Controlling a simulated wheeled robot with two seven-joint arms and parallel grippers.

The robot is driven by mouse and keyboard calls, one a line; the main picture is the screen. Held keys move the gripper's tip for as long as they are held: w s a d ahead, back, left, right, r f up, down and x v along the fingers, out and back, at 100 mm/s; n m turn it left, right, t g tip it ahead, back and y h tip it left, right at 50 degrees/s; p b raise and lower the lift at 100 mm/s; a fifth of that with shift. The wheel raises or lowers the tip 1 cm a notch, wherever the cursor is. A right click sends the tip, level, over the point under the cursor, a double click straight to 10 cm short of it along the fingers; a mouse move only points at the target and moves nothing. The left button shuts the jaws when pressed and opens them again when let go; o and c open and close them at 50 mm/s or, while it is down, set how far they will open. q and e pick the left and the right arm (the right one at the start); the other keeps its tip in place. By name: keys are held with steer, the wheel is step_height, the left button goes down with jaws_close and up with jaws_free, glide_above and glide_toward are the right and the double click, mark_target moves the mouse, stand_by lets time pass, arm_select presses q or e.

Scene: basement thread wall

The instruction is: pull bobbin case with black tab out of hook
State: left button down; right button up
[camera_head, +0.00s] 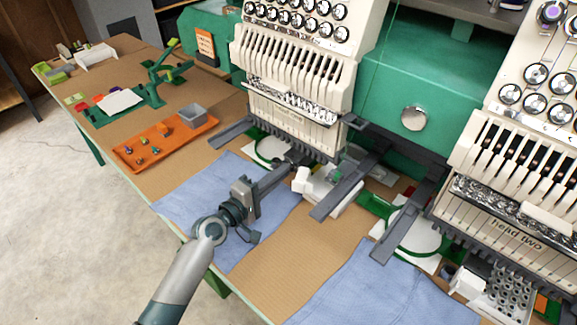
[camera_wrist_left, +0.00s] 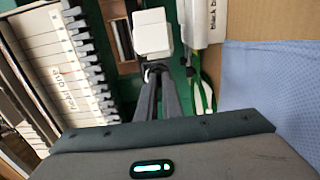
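My left gripper (camera_head: 285,165) reaches from the lower left under the first sewing head (camera_head: 290,100), its tips at the hook area there. In the left wrist view its two dark fingers (camera_wrist_left: 157,72) run close together, with the tips at the near edge of a white block (camera_wrist_left: 152,33). A small pale shape shows by the fingertips, too small to name. I cannot make out the bobbin case, its black tab or the hook; the fingers and white block cover that spot. I cannot tell whether the fingers hold anything. My right gripper is not in view.
Grey arms (camera_head: 350,185) and green hoops (camera_head: 415,235) stick out beside the gripper. A second head (camera_head: 520,190) stands at right. Blue cloths (camera_head: 350,290) lie on the brown table. An orange tray (camera_head: 140,158) stands at left. A white part reading "black b" (camera_wrist_left: 207,18) is near the fingers.

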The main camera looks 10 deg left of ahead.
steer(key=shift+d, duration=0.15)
arm_select(q)
steer(key=shift+v, duration=1.55)
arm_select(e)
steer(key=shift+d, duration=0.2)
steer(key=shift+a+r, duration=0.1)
arm_select(q)
steer(key=s, duration=0.1)
steer(key=s+a+r+p, duration=0.1)
steer(key=s+a+r, duration=0.1)
steer(key=shift+s+a+p, duration=0.15)
steer(key=shift+s+p, duration=0.05)
steer(key=shift+p, duration=0.2)
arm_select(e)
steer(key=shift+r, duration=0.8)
